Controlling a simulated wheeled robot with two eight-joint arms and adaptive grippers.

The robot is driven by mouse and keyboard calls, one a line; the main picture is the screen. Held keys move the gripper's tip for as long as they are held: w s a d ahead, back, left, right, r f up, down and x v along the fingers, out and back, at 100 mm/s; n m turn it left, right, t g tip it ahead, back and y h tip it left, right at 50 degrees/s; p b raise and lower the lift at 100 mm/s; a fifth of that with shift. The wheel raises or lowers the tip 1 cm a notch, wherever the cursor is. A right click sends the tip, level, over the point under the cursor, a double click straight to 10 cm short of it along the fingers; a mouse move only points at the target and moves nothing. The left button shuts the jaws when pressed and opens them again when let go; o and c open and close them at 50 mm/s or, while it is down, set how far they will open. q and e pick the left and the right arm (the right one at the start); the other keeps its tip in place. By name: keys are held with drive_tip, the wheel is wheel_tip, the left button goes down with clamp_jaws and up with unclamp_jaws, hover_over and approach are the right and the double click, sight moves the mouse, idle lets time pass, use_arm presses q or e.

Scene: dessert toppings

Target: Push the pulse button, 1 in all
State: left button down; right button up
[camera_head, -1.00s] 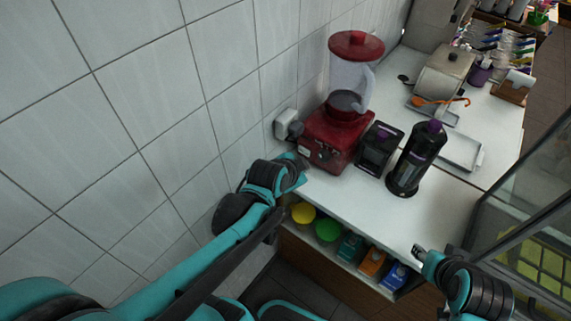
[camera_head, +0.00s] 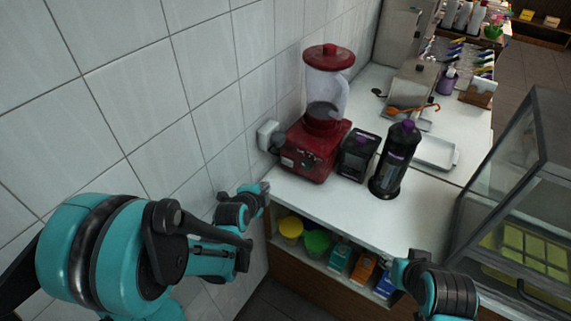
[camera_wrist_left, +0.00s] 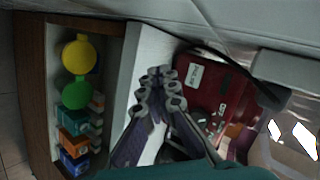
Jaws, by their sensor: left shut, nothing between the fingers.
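A red blender (camera_head: 311,148) stands on the white counter against the tiled wall, with a clear jug and red lid. In the left wrist view the red blender base (camera_wrist_left: 212,92) lies to the right of the fingers, with a white label and small marks. My left gripper (camera_head: 265,188) is shut and empty at the counter's front left edge, in front of and below the panel, apart from it. Its fingers show in the wrist view (camera_wrist_left: 160,75). My right gripper (camera_head: 399,266) is at the counter's front right; its jaws are unclear.
A black box (camera_head: 357,156) and a dark bottle (camera_head: 395,160) stand right of the blender. A wall socket (camera_head: 268,135) is behind it to the left. A shelf under the counter holds yellow and green tubs (camera_head: 317,242) and cartons. A glass case (camera_head: 520,195) is at right.

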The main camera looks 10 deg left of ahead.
sight(285, 165)
use_arm(q)
drive_tip(key=shift+w+d, duration=0.5)
drive_tip(key=shift+w, duration=0.9)
drive_tip(key=shift+w+d, duration=0.5)
drive_tip(key=shift+w, duration=0.85)
drive_tip(key=shift+w+d, duration=0.5)
drive_tip(key=shift+w, duration=0.9)
drive_tip(key=shift+w, duration=0.15)
drive_tip(key=shift+w+d, duration=0.15)
drive_tip(key=shift+w, duration=0.1)
drive_tip(key=shift+w+d, duration=0.15)
drive_tip(key=shift+w, duration=0.25)
drive_tip(key=shift+s, duration=0.15)
drive_tip(key=shift+s+a, duration=0.3)
drive_tip(key=shift+s, duration=0.4)
drive_tip(key=shift+s, duration=0.1)
drive_tip(key=shift+s+a+b, duration=0.1)
drive_tip(key=shift+s+a, duration=0.2)
drive_tip(key=shift+s, duration=0.45)
drive_tip(key=shift+s+a+b, duration=0.15)
drive_tip(key=shift+s+a, duration=0.1)
drive_tip(key=shift+s, duration=0.5)
drive_tip(key=shift+s+a+b, duration=0.1)
drive_tip(key=shift+s+a, duration=0.2)
drive_tip(key=shift+s, duration=0.45)
